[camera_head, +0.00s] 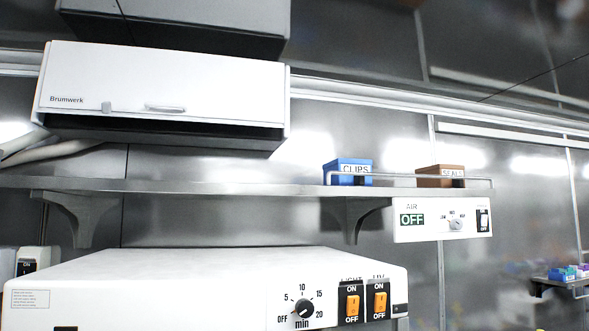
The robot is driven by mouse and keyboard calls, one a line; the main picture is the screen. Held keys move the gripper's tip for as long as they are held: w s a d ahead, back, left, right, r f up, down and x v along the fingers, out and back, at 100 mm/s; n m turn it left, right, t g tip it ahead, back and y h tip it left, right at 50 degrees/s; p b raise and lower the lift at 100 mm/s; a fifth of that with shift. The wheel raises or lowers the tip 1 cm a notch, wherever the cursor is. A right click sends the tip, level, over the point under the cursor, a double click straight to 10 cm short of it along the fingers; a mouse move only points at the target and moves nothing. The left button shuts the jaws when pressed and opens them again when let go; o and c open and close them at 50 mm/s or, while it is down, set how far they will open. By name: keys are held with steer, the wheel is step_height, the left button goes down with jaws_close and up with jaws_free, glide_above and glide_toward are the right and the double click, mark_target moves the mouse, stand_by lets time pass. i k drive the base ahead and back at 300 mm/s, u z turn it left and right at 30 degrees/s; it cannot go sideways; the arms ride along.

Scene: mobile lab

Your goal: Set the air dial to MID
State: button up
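The air panel (429,233) is a white box under the right end of the metal shelf. It carries the word AIR and a green display (412,219) reading OFF. The air dial (456,224) is a small grey round knob with tiny labels around it. It is too small to tell which mark its pointer faces. A white rocker switch (484,222) on a dark plate sits right of the dial. My gripper is not in view, and nothing touches the dial.
Above, the shelf (240,187) holds a blue CLIPS box (348,166) and a brown SEALS box (440,172) behind a rail. Below left, a white cabinet (150,290) has a timer knob (304,308) and two orange switches. A Brumwerk cabinet (200,85) hangs above. Space before the panel looks clear.

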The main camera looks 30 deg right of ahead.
mark_target(455, 223)
steer(key=z, duration=1.95)
